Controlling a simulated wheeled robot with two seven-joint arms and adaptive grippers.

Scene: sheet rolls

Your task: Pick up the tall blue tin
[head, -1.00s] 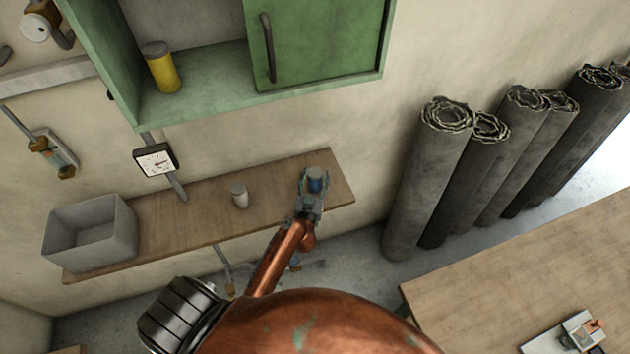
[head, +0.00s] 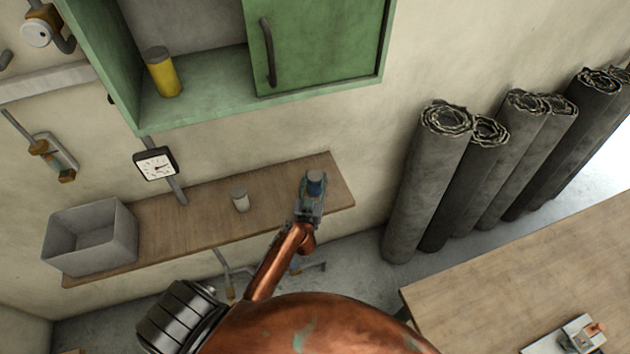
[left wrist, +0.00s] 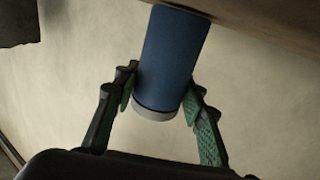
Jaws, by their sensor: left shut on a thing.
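The tall blue tin (head: 315,185) is at the right end of the wall shelf (head: 190,215). In the left wrist view the blue tin (left wrist: 172,62) shows a plain blue side and a pale grey end, tilted in the picture. My left gripper (head: 310,196) is shut on the tin, with a green-padded finger on each side of it (left wrist: 163,88). My right gripper is not in view.
A small grey-white tin (head: 240,199) and an open grey bin (head: 92,237) stand on the shelf. Above hangs a green cabinet (head: 200,103) with a yellow tin (head: 162,72). Dark sheet rolls (head: 430,180) lean at right, behind a wooden table (head: 530,270).

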